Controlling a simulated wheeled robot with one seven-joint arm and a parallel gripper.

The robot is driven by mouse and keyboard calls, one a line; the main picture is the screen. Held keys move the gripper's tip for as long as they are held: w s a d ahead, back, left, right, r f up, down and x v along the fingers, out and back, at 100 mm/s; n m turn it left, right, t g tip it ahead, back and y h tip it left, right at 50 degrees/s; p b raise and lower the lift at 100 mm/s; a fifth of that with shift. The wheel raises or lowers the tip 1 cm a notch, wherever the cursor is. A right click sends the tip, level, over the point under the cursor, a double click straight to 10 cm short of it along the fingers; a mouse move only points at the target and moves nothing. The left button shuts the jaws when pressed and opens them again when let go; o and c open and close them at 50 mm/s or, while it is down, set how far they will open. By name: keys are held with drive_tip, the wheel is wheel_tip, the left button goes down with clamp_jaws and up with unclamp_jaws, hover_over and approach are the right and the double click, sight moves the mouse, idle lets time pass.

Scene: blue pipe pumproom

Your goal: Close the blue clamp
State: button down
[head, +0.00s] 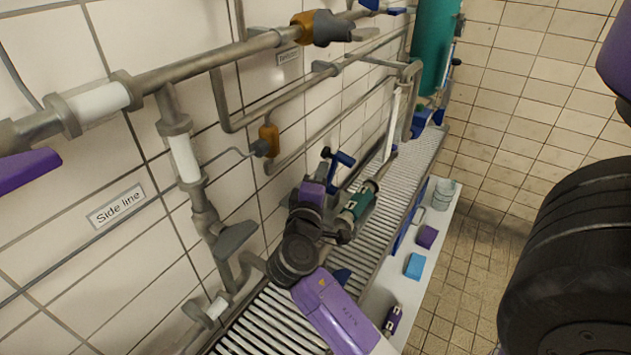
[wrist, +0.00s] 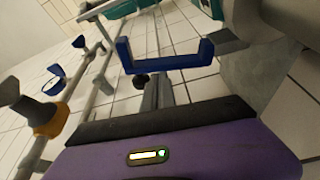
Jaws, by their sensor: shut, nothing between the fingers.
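The blue clamp shows in the wrist view as a wide U-shaped blue bar (wrist: 165,66) with two upturned ends, close in front of my gripper. In the head view a small blue piece with a dark knob beside it (head: 343,159), just past my purple gripper (head: 313,192), looks like the same clamp. My gripper (wrist: 160,92) is shut and empty; its grey fingers appear together below the blue bar. I cannot tell whether they touch it. A black knob sits left of the fingers. The clamp's base and hinge are not clear.
Grey pipes (head: 190,68) with valves run along the tiled wall on the left. A roller conveyor (head: 410,165) runs below the arm. A white shelf beside it holds a light-blue block (head: 415,266), a purple block (head: 427,237) and a bucket (head: 443,194). Tiled floor on the right is clear.

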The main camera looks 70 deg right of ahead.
drive_tip(key=s+b, duration=0.1)
drive_tip(key=s+m+b, duration=0.1)
drive_tip(key=shift+a+f+m+h+b, duration=0.1)
drive_tip(key=shift+a+m+h+b, duration=0.2)
drive_tip(key=shift+b, duration=0.1)
drive_tip(key=shift+s+m+b, duration=0.45)
drive_tip(key=shift+m+b, duration=0.25)
drive_tip(key=shift+b, duration=0.25)
drive_tip(key=shift+h, duration=0.3)
